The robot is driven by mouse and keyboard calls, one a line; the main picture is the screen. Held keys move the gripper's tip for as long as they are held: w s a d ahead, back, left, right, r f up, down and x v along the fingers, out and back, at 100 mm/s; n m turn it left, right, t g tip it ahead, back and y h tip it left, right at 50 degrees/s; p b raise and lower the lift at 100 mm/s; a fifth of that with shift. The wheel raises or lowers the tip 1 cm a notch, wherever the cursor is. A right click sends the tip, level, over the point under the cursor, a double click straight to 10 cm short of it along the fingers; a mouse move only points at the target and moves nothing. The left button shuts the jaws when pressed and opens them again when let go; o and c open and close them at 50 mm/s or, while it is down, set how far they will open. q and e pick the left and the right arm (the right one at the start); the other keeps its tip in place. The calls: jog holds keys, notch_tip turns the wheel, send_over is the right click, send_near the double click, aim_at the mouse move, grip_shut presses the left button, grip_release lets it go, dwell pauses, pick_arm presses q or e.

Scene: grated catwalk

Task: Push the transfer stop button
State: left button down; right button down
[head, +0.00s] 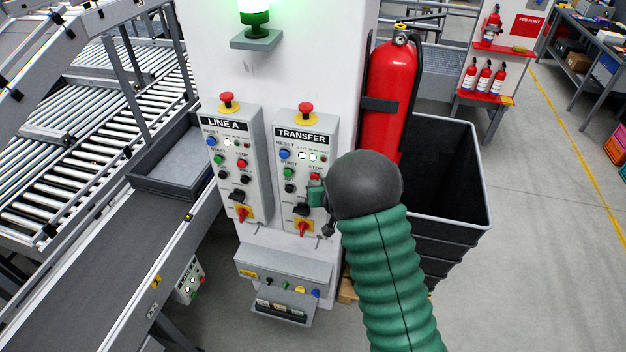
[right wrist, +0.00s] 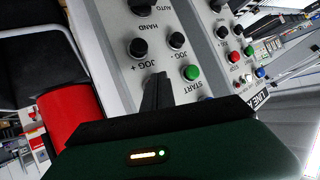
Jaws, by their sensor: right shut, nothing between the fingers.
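The TRANSFER panel (head: 290,150) is a grey box on the white column, with a STOP label near its right side. A bit of the red stop button (head: 316,176) shows just above my right gripper (head: 317,191), which covers the rest. In the right wrist view my right gripper (right wrist: 157,92) is shut and empty, its dark fingers close to the panel face beside the green START button (right wrist: 191,72). The stop button is hidden there. I cannot tell whether the fingertips touch it. My left gripper is not in view.
The LINE A panel (head: 232,160) stands just left, with similar buttons. Red emergency mushrooms top both panels. A red fire extinguisher (head: 392,95) and black bin (head: 455,170) stand right. A grey control box (head: 282,272) sits below. Conveyors fill the left.

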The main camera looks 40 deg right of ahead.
jog(key=shift+d, duration=0.3)
jog(key=shift+w+d, duration=0.15)
jog(key=shift+w, duration=0.1)
dwell(0.4)
jog(key=shift+s+a+r, duration=0.1)
jog(key=shift+s+a, duration=0.25)
jog(key=shift+a, duration=0.2)
jog(key=shift+s+a, duration=0.3)
jog(key=shift+a, duration=0.25)
jog(key=shift+a, duration=0.1)
jog(key=s+a, duration=0.1)
jog(key=a, duration=0.1)
jog(key=s+a+b, duration=0.1)
jog(key=s, duration=0.1)
jog(key=shift+s+a, duration=0.15)
jog(key=shift+a, duration=0.2)
